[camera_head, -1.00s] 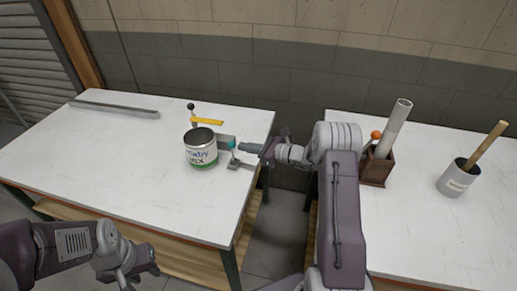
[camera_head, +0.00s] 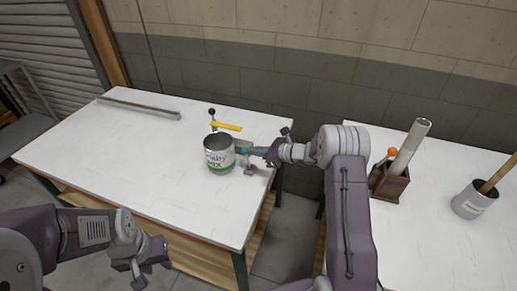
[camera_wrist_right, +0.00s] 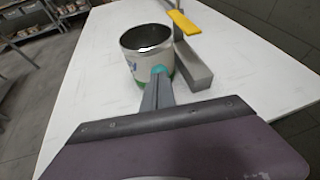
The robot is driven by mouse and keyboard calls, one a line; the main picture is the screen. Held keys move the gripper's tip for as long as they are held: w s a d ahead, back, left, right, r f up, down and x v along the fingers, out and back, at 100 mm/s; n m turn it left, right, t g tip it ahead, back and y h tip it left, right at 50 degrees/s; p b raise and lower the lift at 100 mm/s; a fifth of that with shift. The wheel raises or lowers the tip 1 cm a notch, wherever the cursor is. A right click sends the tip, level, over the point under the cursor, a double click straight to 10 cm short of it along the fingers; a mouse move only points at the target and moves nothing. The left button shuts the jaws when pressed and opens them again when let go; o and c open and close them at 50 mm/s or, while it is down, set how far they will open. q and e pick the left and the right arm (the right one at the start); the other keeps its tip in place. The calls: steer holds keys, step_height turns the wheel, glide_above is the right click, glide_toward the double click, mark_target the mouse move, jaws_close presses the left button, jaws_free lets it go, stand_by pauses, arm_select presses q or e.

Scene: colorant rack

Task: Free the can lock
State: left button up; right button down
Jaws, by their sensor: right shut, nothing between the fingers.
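An open metal can (camera_head: 219,158) with a white and green label stands upright on the left white table; its rim also shows in the right wrist view (camera_wrist_right: 146,38). Behind it is the lock's grey block (camera_wrist_right: 193,68) with a yellow bar (camera_head: 227,127). A teal knob (camera_head: 244,152) stands at the can's right side, also in the wrist view (camera_wrist_right: 159,71). My right gripper (camera_head: 246,151) is shut and empty, its tips at the knob; contact is unclear. My left gripper (camera_head: 150,264) is low, in front of the table, its opening unclear.
A black-knobbed post (camera_head: 212,113) stands behind the can. A long grey bar (camera_head: 140,108) lies at the table's back left. A gap separates the right table, which holds a brown holder (camera_head: 389,184) and a grey cup (camera_head: 474,202). The left table's front is clear.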

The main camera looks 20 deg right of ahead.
mark_target(244, 149)
steer(key=a+h+p, duration=0.1)
steer(key=w+r+g+p, duration=0.1)
steer(key=p, duration=0.1)
steer(key=shift+a+h, duration=0.4)
steer(key=shift+w+a+f+g+h, duration=0.25)
steer(key=shift+w+a+g+h, duration=0.05)
steer(key=shift+g, duration=0.1)
steer(key=shift+w+a+f, duration=0.15)
steer(key=shift+w+a, duration=0.1)
steer(key=shift+a, duration=0.1)
steer(key=shift+f, duration=0.1)
